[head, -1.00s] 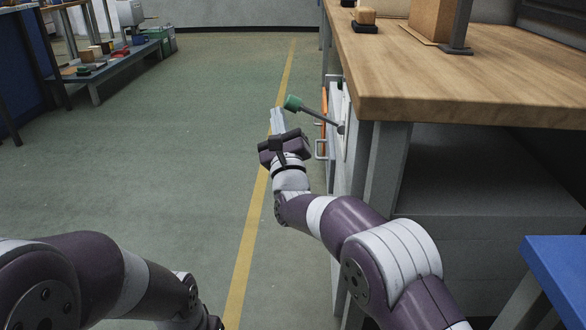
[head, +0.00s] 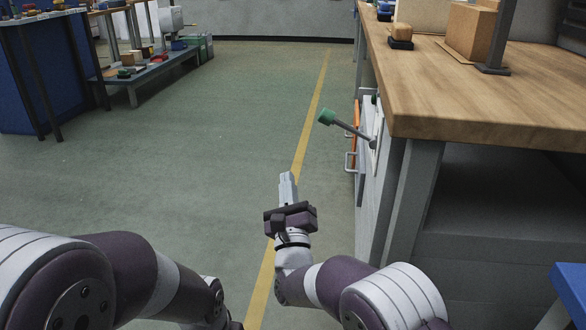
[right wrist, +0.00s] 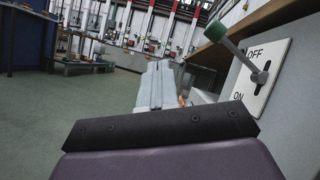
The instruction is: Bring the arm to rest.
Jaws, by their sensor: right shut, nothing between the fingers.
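My right gripper (head: 288,186) is shut and empty, held over the floor to the left of the workbench. It also shows in the right wrist view (right wrist: 161,86), with its fingers together. A lever with a green knob (head: 327,117) sticks out from a white switch plate (right wrist: 272,78) on the bench's side. The plate reads OFF above and ON below. The lever slants up from its pivot, its knob near the OFF end. The gripper is apart from the lever. My left arm (head: 150,280) comes in at the lower left; its gripper is out of the frame.
The wooden workbench (head: 480,105) fills the right, with a wooden block (head: 472,32) and other items on top. A blue surface (head: 572,285) is at the lower right. A low shelf (head: 150,75) stands at the back left. The green floor between is clear, with a yellow line (head: 312,110).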

